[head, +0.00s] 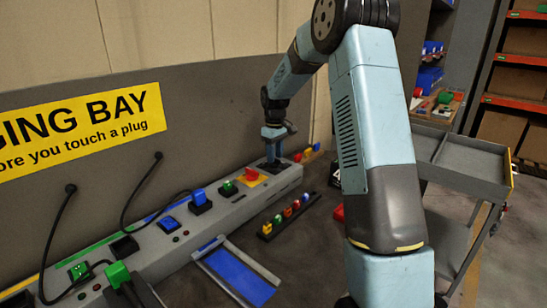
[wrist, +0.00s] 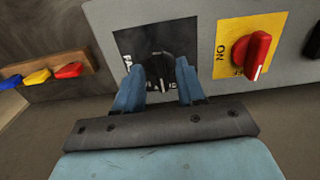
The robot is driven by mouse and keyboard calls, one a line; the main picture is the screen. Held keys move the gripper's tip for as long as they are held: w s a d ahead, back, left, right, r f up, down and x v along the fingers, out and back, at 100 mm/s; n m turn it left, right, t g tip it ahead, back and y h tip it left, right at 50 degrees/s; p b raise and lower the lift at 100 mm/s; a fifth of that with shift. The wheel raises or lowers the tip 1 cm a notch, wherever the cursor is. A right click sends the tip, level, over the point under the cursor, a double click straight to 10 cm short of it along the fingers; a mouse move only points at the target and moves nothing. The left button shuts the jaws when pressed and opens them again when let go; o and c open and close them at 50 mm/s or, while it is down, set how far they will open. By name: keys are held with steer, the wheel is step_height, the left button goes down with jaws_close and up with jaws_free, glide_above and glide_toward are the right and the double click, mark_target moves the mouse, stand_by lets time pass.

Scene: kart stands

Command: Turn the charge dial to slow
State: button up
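The charge dial, a black knob (wrist: 160,68) on a black square plate (wrist: 125,42), faces me in the wrist view. White lettering on the plate is partly hidden by my fingers, so I cannot read every setting. A pale mark on the knob points toward the bottom of the picture. My gripper (wrist: 160,86) is open, with one blue finger on each side of the knob and a visible gap to it. In the head view my gripper (head: 274,138) is at the far end of the grey console, where the plate (head: 268,164) is partly hidden.
A red knob (wrist: 248,53) on a yellow plate marked ON sits close to the right. A wooden rack with coloured pieces (wrist: 40,76) is at the left. The console (head: 205,221) also carries coloured plugs and switches. A grey cart (head: 460,165) stands at the right.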

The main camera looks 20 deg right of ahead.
step_height(320, 180, up, 13)
steer(key=shift+f, duration=0.2)
stand_by(0.4)
steer(key=s+a+r+m+t, duration=0.15)
steer(key=s+r, duration=0.35)
steer(key=s, duration=0.6)
steer(key=s+r+m+t, duration=0.15)
steer(key=s+r, duration=0.35)
steer(key=s, duration=0.5)
steer(key=s+f+m+t, duration=0.1)
steer(key=s+f+m, duration=0.1)
steer(key=s, duration=0.8)
steer(key=s+f+m+t, duration=0.1)
steer(key=s+f+m, duration=0.1)
steer(key=s, duration=0.9)
steer(key=shift+s+d+f+t, duration=0.15)
steer(key=shift+s+t, duration=0.15)
